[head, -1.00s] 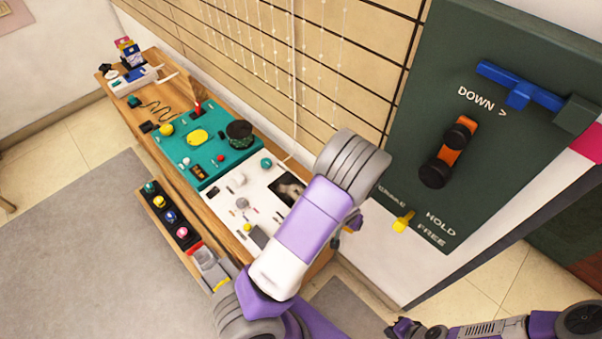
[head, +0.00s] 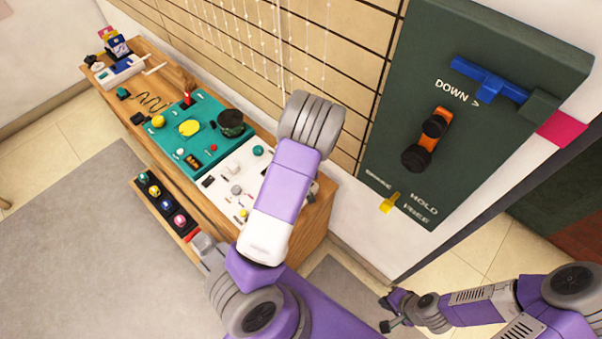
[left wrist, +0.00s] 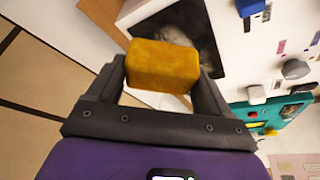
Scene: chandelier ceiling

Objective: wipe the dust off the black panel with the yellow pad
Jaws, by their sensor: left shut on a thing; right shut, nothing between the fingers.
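The yellow pad (left wrist: 162,66) is a small block between the fingers of my left gripper (left wrist: 161,74) in the left wrist view. The gripper is shut on it. The black panel (left wrist: 193,22) lies beyond the pad on the white board, with a pale grey smear of dust on it. The pad overlaps its near part in the picture; I cannot tell whether they touch. In the head view my left arm hides most or all of the panel, the pad and the left gripper. My right gripper (head: 388,313) is shut and empty at the lower right, away from the bench.
The wooden bench (head: 310,224) carries the white board (head: 222,173) and a teal board (head: 212,107) with a dark pot (head: 231,123). A green wall panel (head: 385,150) with levers stands at the right. A tray of coloured knobs (head: 186,238) lies along the bench's front.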

